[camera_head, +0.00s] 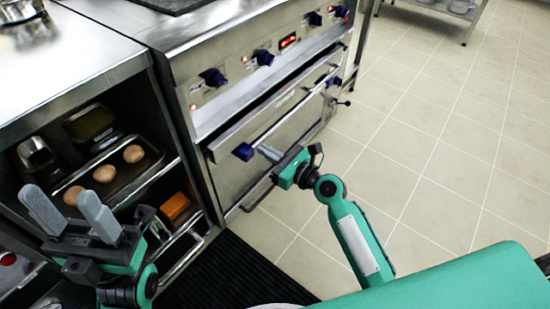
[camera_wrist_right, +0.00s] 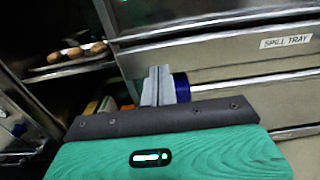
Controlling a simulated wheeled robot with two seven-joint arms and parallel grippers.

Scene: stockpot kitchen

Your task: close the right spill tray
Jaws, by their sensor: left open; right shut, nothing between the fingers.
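The spill tray front (camera_head: 312,78) is a steel panel under the cooker's control panel, with a dark narrow gap along its top edge. Its "SPILL TRAY" label (camera_wrist_right: 285,41) is readable in the right wrist view. Below it runs a bar handle (camera_head: 290,117) with blue end caps; the left cap (camera_head: 243,152) also shows in the right wrist view (camera_wrist_right: 181,87). My right gripper (camera_head: 268,152) is shut and empty beside this left cap; I cannot tell whether they touch. My left gripper (camera_head: 57,193) is open and empty before the shelf at left.
An open shelf unit at left holds a tray (camera_head: 128,178) with several eggs, metal containers and an orange block (camera_head: 175,206). Blue knobs (camera_head: 263,57) line the control panel (camera_head: 240,80). A black mat (camera_head: 235,275) lies on the floor. The tiled floor (camera_head: 450,140) at right is clear.

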